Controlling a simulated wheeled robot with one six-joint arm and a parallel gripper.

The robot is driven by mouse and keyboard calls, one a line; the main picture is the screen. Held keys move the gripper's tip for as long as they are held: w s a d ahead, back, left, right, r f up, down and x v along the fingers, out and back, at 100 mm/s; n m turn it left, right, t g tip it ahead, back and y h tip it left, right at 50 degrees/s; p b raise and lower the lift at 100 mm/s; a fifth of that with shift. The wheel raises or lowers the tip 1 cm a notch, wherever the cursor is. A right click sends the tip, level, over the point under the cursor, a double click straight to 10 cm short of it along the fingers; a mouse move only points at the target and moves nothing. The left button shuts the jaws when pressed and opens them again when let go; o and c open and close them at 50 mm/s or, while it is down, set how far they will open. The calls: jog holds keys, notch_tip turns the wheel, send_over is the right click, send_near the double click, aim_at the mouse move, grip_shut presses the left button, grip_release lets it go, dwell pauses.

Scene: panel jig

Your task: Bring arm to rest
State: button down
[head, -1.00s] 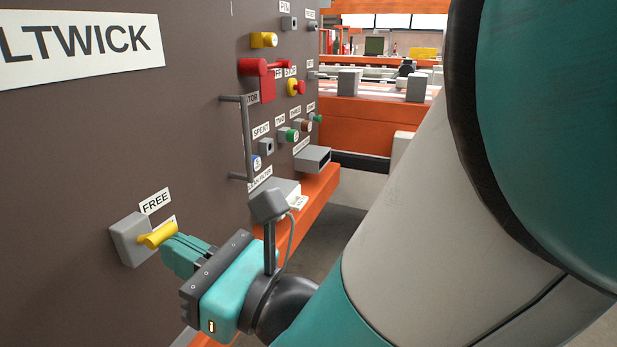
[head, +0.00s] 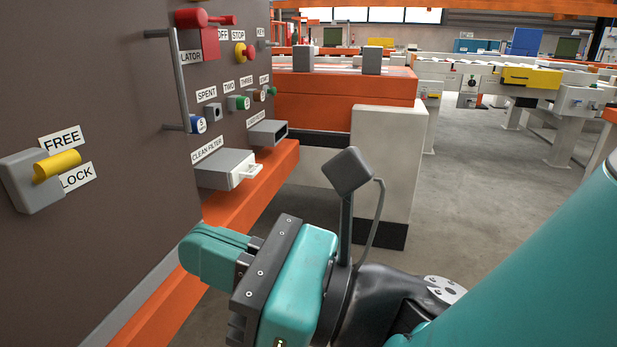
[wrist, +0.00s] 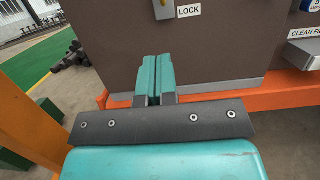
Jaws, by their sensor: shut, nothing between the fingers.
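My gripper (head: 200,256) is teal with a dark grey mount. It is shut and empty, with its two fingers pressed together. In the head view it hangs in front of the orange ledge, below and to the right of the yellow lever, and clear of the brown panel (head: 110,110). The wrist view shows the closed fingers (wrist: 155,75) pointing at the lower part of the panel. The yellow lever (head: 57,165) sits on a grey block between the FREE and LOCK labels, and nothing touches it.
An orange ledge (head: 240,192) runs along the panel's foot. A grey clean filter drawer (head: 225,169) and a vertical handle bar (head: 181,80) stick out from the panel. A white cabinet (head: 385,165) stands beyond. Open grey floor (head: 480,190) lies to the right.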

jog(key=shift+d, duration=0.15)
jog(key=w+d+f+m+t+h, duration=0.1)
jog(key=w+d+m+t+h, duration=0.95)
jog(key=w+m, duration=0.75)
jog(key=s+d+f+m+g+h+p, duration=0.1)
jog(key=d+f+m+g+h, duration=0.15)
jog(key=d+m, duration=0.45)
jog(key=s+d+f+m+g+h, duration=0.2)
jog(key=d+f+m+h, duration=0.15)
jog(key=m, duration=0.65)
jog(key=s+d+m+g, duration=0.2)
jog(key=s+m+g, duration=0.3)
jog(key=s, duration=0.3)
jog(key=s+d+m+g, duration=0.2)
jog(key=s+m+g, duration=0.3)
jog(key=s, duration=0.2)
notch_tip(320, 180, up, 38)
jog(key=p, duration=3.8)
jog(key=shift+s+a+r+p, duration=0.25)
jog(key=shift+s+a+p, duration=0.05)
jog(key=shift+s+p, duration=0.05)
